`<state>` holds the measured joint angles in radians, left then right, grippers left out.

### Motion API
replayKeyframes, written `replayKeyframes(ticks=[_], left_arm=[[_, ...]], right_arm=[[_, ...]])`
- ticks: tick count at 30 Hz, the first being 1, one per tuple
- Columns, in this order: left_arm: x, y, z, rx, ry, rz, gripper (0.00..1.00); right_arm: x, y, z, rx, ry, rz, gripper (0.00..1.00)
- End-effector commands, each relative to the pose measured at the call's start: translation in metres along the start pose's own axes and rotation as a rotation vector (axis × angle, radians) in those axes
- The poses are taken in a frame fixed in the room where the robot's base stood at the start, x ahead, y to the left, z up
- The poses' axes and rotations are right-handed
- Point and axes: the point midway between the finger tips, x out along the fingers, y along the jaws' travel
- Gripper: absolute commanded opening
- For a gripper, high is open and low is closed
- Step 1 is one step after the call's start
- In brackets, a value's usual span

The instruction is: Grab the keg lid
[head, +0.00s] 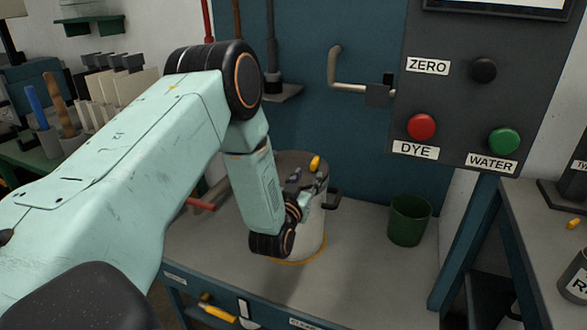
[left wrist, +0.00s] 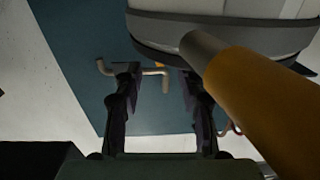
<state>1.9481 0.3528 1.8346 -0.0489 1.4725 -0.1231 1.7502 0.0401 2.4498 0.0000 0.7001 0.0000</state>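The keg (head: 313,232) is a pale cylinder standing on the grey counter, with a dark round lid (head: 290,160) on top. A small orange piece (head: 315,162) shows at the lid. My left gripper (head: 307,181) is at the near side of the keg, just below the lid, and partly hides it. In the left wrist view my gripper's two fingers (left wrist: 160,85) are spread apart with nothing between them. The keg (left wrist: 240,8) shows upside down there, its dark lid rim (left wrist: 165,55) close above the fingertips. My right gripper is not in view.
An orange bar with a grey end (left wrist: 255,95) passes close to the left wrist camera. A green cup (head: 409,220) stands right of the keg. A bent pipe (head: 345,85) and a panel with red (head: 422,127) and green (head: 504,141) buttons are behind. The counter's front right is clear.

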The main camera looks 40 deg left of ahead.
Motion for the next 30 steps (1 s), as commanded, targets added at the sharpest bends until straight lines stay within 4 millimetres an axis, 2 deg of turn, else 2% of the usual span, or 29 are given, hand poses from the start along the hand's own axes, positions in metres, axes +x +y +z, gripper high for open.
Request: replayKeyframes(ticks=[12,15,23,30], left_arm=[[0.054,0.001,-0.008,0.000,0.003,0.001,0.40],[0.062,0.001,-0.008,0.000,0.001,0.001,0.40],[0.066,0.001,-0.008,0.000,-0.001,0.001,0.40],[0.066,0.001,-0.008,0.000,0.000,0.000,0.21]], right_arm=[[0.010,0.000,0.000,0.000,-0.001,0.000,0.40],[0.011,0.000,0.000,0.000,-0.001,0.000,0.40],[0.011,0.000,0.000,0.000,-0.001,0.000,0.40],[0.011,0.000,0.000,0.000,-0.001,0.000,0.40]])
